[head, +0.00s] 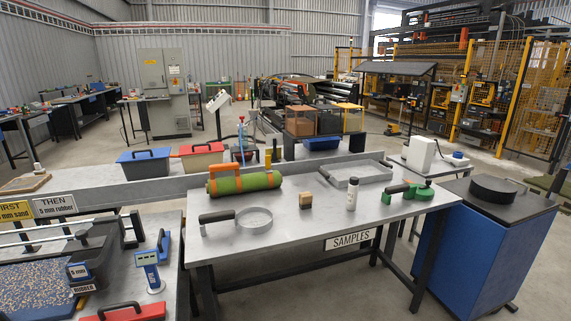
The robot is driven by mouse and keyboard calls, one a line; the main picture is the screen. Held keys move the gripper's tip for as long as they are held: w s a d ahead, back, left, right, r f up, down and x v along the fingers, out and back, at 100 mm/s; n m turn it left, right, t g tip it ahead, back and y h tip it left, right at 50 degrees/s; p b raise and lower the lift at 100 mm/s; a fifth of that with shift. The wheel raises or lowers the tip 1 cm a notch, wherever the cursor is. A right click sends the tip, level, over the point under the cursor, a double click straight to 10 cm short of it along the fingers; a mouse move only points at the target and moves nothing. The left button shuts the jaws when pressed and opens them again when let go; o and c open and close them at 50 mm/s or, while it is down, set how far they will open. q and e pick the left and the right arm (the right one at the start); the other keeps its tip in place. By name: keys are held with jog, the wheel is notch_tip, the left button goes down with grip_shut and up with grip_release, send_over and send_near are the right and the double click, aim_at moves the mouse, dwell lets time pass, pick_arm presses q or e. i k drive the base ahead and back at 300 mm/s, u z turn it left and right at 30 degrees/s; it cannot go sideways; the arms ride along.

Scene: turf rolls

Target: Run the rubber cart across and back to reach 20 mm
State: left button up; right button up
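A dark cart (95,253) stands at the lower left, at the right end of a bed of multicoloured granules (30,283). It carries a small blue "5 mm" plate and a label that seems to read "RUBBER". Pale rails (40,235) run behind the bed. A blue and white gauge (148,270) stands upright on the bench to the right of the cart. The granule depth cannot be read from here. The left edge of the picture cuts off the bed. Neither of my grippers is in view.
A yellow sign (15,212) reads "FIRST", mm sand; a white sign (54,205) reads "THEN", mm rubber. A red lid (125,312) lies at the bottom edge. The grey samples table (300,235) holds a green turf roll (243,183), a ring and a bottle. A blue cabinet (480,250) stands right.

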aim_at(102, 246)
jog(key=u, duration=1.4)
